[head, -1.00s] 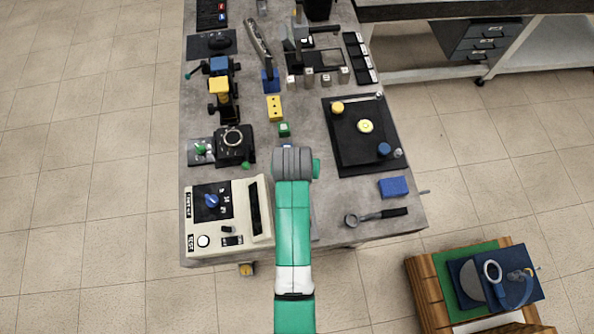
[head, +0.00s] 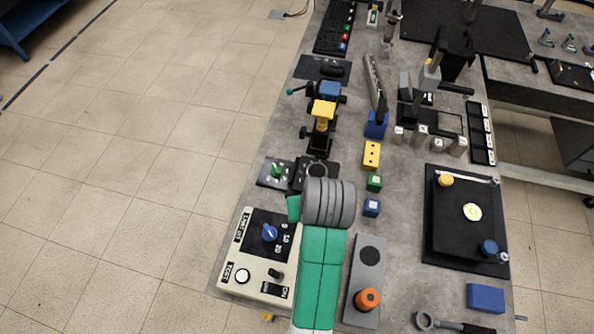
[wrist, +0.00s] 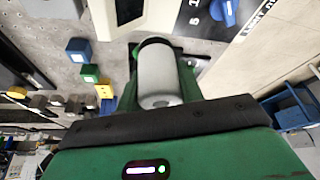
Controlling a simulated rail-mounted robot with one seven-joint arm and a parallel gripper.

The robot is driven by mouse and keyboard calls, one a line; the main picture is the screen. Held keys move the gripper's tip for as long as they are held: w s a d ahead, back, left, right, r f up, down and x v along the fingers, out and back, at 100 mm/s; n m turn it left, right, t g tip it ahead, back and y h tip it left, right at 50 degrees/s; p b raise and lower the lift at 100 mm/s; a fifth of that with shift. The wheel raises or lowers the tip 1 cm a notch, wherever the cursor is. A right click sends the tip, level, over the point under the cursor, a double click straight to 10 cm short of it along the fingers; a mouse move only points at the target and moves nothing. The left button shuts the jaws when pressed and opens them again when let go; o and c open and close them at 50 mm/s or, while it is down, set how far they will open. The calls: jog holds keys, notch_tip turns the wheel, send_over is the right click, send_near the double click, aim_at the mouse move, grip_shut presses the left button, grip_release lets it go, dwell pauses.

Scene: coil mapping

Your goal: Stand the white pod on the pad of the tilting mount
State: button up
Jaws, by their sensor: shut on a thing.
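The white pod (wrist: 160,80), a pale cylinder with a grey end, sits between the green fingers of my gripper (wrist: 158,92) in the wrist view. The gripper is shut on it. In the wrist view a dark round part shows behind the pod, unclear.
A cream test box (head: 250,275) with a blue dial stands left of my arm. Right of it are a grey plate with an orange knob (head: 367,298), blue (head: 372,207), green (head: 375,183) and yellow blocks (head: 372,155), and a black board (head: 462,240).

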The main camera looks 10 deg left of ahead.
jog(key=w+b, duration=0.1)
jog(key=w, duration=0.4)
jog(key=w+f+b, duration=0.1)
jog(key=w, duration=0.4)
jog(key=w+b, duration=0.1)
jog(key=w, duration=0.5)
jog(key=shift+d+f+b, duration=0.2)
jog(key=shift+b, duration=0.2)
jog(key=shift+s+f+b, duration=0.15)
jog(key=shift+f+b, duration=0.4)
jog(key=shift+f, duration=1.25)
jog(key=shift+f, duration=0.1)
jog(key=o, duration=1)
jog(key=shift+o, duration=0.2)
jog(key=p+v, duration=0.3)
jog(key=v, duration=0.9)
jog(key=shift+r, duration=0.2)
